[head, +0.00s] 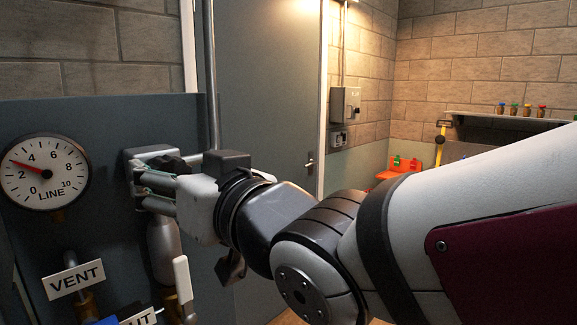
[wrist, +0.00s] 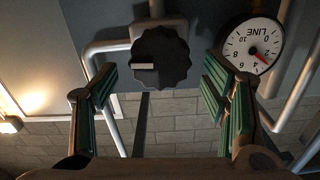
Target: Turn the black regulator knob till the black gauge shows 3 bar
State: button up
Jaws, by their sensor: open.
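The black regulator knob (wrist: 160,58) has a scalloped rim and a pale pointer mark, which points left in the wrist view. My gripper (wrist: 163,80) is open, with one green-padded finger on each side of the knob and visible gaps between. In the head view my gripper (head: 142,188) is at the panel and largely hides the knob. The black-rimmed gauge (head: 45,172), marked LINE, is left of my gripper. Its red needle points between 2 and 4, near 3. The gauge also shows upside down in the wrist view (wrist: 252,45).
A VENT label (head: 73,280) and valve fittings sit below the gauge. A white lever (head: 183,280) hangs below my gripper. A vertical pipe (head: 210,80) and a grey door (head: 265,90) are behind my wrist. A red tray (head: 405,168) is at the far right.

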jog(key=v, duration=0.4)
jog(key=shift+s+d, duration=0.15)
jog(key=shift+d, duration=0.05)
jog(key=w+d+f+m+h, duration=0.1)
jog(key=d+f+m+h, duration=0.2)
jog(key=d, duration=0.4)
jog(key=w+d+f+m+g+h, duration=0.1)
jog(key=d+f+h, duration=0.3)
jog(key=d, duration=0.3)
jog(key=w+d+f+m+h, duration=0.1)
jog(key=d+f+m+h, duration=0.2)
jog(key=d, duration=0.4)
jog(key=s+d+f+m+g+h, duration=0.2)
jog(key=s+d+f+g, duration=0.4)
jog(key=s+d, duration=0.5)
notch_tip(320, 180, down, 2)
jog(key=shift+s+d+f+g+h, duration=0.2)
jog(key=shift+s+f+g+h, duration=0.1)
jog(key=shift+s+h, duration=0.55)
